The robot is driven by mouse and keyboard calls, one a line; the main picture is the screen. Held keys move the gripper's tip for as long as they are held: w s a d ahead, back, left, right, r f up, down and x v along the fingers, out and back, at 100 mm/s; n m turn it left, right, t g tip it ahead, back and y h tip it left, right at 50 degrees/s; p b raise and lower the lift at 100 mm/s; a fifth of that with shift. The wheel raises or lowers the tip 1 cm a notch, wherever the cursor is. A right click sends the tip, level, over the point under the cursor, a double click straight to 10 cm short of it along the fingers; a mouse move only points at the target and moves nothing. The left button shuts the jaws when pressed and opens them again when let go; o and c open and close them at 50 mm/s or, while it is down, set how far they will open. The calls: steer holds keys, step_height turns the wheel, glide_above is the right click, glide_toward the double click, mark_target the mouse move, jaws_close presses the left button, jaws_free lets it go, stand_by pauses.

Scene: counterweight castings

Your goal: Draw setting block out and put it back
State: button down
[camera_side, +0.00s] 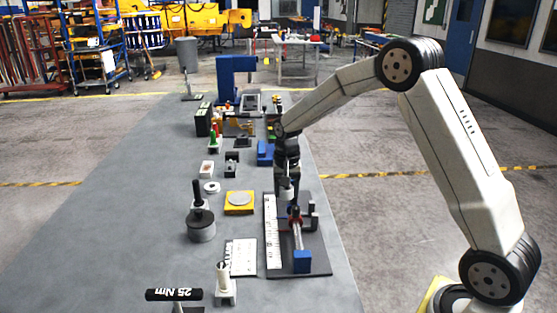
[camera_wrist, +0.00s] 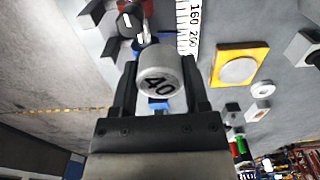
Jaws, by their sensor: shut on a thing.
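The setting block, a silver cylinder marked "40" (camera_wrist: 160,82), sits between the two dark fingers of my gripper (camera_wrist: 160,70) in the wrist view. My gripper is shut on it. In the side view my gripper (camera_side: 287,186) points down over the far end of a dark fixture plate (camera_side: 312,264). The block's light body (camera_side: 287,195) shows just below the fingers there. I cannot tell whether it touches the fixture. The fixture carries a metal rod (camera_side: 298,236), a blue end block (camera_side: 302,262) and a white scale (camera_side: 270,232).
A yellow square with a grey disc (camera_side: 239,201), a dark round weight with a post (camera_side: 201,227) and a white printed card (camera_side: 241,257) lie left of the fixture. A black "25 Nm" handle (camera_side: 174,294) is at the front. The table's left side is clear.

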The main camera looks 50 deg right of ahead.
steer(key=w+a, duration=0.8)
steer(key=shift+w, duration=0.25)
stand_by(1.9)
steer(key=shift+f, duration=0.15)
stand_by(0.3)
steer(key=shift+f, duration=0.7)
steer(key=shift+f, duration=0.35)
steer(key=shift+f, duration=0.4)
steer(key=shift+f, duration=0.65)
steer(key=shift+f, duration=0.4)
steer(key=shift+f, duration=0.3)
steer(key=shift+f, duration=0.35)
